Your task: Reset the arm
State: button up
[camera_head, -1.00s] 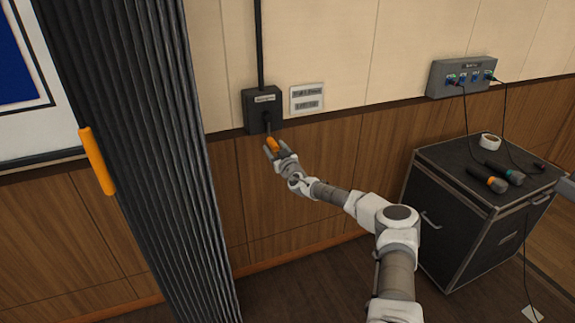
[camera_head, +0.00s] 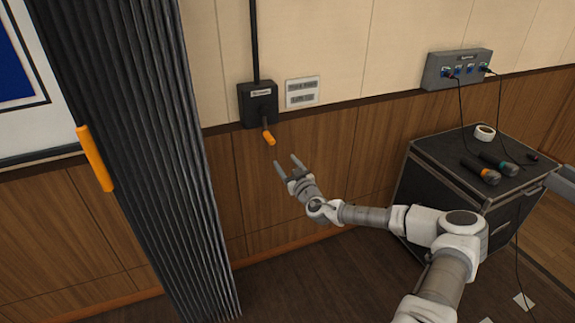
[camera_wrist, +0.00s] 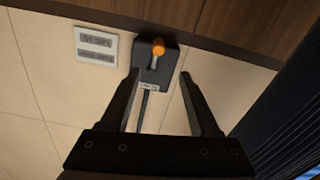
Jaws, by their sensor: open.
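My gripper (camera_head: 287,163) is open and empty in the head view, in front of the wood panelling. It is below and to the right of a black wall box (camera_head: 258,103) with an orange-tipped lever (camera_head: 268,136). The lever points down and the fingers are apart from it. In the wrist view, my gripper (camera_wrist: 159,84) shows two spread fingers. The black box (camera_wrist: 155,72) and the orange lever end (camera_wrist: 158,46) appear beyond and between them.
A dark cabinet (camera_head: 440,190) at the right carries microphones and a tape roll (camera_head: 484,132). A grey socket box (camera_head: 458,69) is on the wall above. A sign (camera_head: 302,91) is beside the black box.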

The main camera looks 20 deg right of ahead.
jog(key=shift+s, duration=0.35)
